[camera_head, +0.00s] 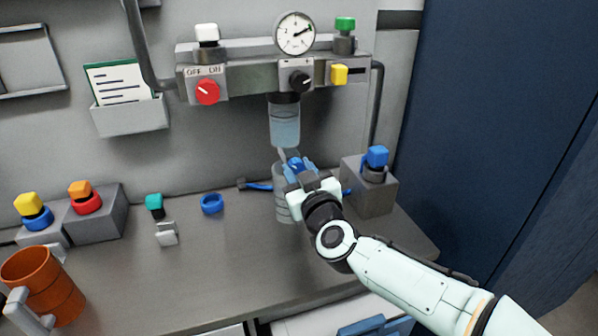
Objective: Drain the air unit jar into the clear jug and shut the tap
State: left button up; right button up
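The air unit's clear jar (285,127) hangs under the grey unit on the wall and holds pale bluish liquid. A thin spout shows below it. The clear jug (283,205) stands on the bench beneath the jar, partly hidden by my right gripper. My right gripper (298,167) is just below the jar, in front of the jug's top. A blue part shows at its fingertips; I cannot tell whether it is the tap or part of the fingers, nor whether the fingers are closed on it. My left gripper is not in view.
The unit carries a gauge (295,33), a red knob (207,92) and a black knob (300,80). An orange mug (50,285) stands front left. A blue ring (212,204) lies left of the jug. A grey block with a blue cap (376,157) stands right.

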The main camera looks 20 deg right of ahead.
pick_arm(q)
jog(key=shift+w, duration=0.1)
pick_arm(e)
jog(key=shift+m, duration=0.4)
jog(key=m, duration=0.3)
jog(key=shift+m, duration=0.9)
jog(key=m, duration=0.2)
jog(key=shift+a+m, duration=0.1)
jog(key=shift+m, duration=0.2)
jog(key=m+b, duration=0.1)
jog(key=m, duration=0.3)
jog(key=shift+m, duration=0.3)
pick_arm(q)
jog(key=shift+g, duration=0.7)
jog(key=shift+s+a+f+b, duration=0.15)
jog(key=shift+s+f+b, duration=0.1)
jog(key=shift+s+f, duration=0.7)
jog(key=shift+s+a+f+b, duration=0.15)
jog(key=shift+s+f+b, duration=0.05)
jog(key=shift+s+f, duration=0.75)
pick_arm(e)
jog(key=shift+m, duration=2.2)
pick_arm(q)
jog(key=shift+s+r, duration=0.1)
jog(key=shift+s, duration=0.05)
